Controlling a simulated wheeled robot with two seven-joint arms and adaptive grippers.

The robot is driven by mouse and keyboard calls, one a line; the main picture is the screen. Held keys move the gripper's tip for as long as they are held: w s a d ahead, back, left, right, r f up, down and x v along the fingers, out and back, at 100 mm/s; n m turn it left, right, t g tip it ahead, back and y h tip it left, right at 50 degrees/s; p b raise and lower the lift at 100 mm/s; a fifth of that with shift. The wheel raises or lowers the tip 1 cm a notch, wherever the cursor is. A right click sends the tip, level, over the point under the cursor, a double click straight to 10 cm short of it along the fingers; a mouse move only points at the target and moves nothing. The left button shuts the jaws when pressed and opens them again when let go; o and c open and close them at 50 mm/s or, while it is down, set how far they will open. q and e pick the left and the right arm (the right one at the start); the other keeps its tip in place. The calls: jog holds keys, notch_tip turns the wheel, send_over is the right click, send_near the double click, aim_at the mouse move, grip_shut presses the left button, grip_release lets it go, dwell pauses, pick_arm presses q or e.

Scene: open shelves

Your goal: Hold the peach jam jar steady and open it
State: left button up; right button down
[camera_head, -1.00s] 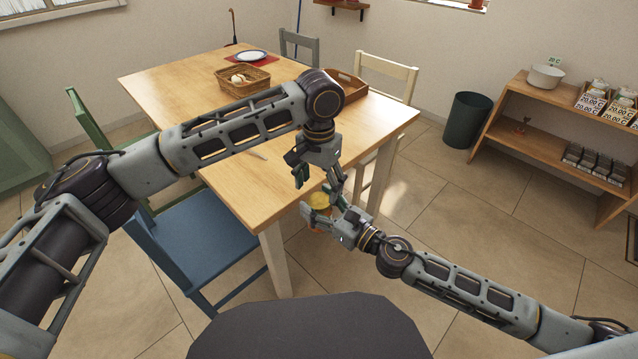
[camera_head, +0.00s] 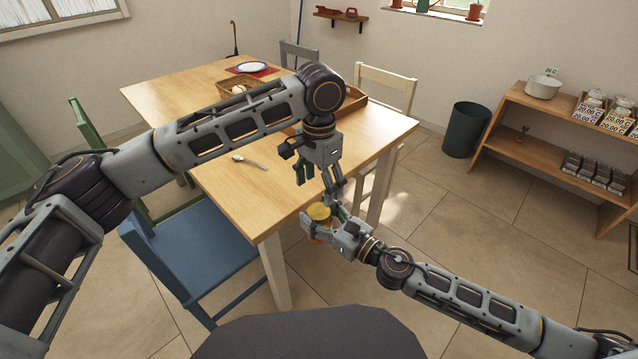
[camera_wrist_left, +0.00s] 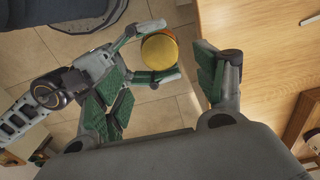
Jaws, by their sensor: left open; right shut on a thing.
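The peach jam jar shows a yellow lid (camera_head: 319,212) with an orange body (camera_head: 322,234) below it in the head view. My right gripper (camera_head: 322,229) is shut around the jar's body and holds it upright beside the table's near corner, above the floor. In the left wrist view the round yellow lid (camera_wrist_left: 159,52) faces the camera, between the right gripper's fingers. My left gripper (camera_head: 321,193) is open and empty, pointing down just above the jar; its green-padded fingers also show in the left wrist view (camera_wrist_left: 165,90). The lid is on the jar and the left fingers appear apart from it.
The wooden table (camera_head: 225,185) holds a spoon (camera_head: 250,162), a wicker basket (camera_head: 232,88), a plate (camera_head: 252,67) and a tray (camera_head: 352,97). A blue chair (camera_head: 195,250) stands at its near side. A bin (camera_head: 466,130) and shelves (camera_head: 545,105) stand at right, with open floor between.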

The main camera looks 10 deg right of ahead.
aim_at(319, 210)
pick_arm(q)
jog(key=shift+f, duration=0.15)
jog(key=shift+f, duration=3.85)
jog(key=shift+c, duration=0.5)
jog(key=c, duration=1)
jog(key=shift+o, duration=0.2)
jog(key=shift+n, duration=1.6)
jog(key=o, duration=1.1)
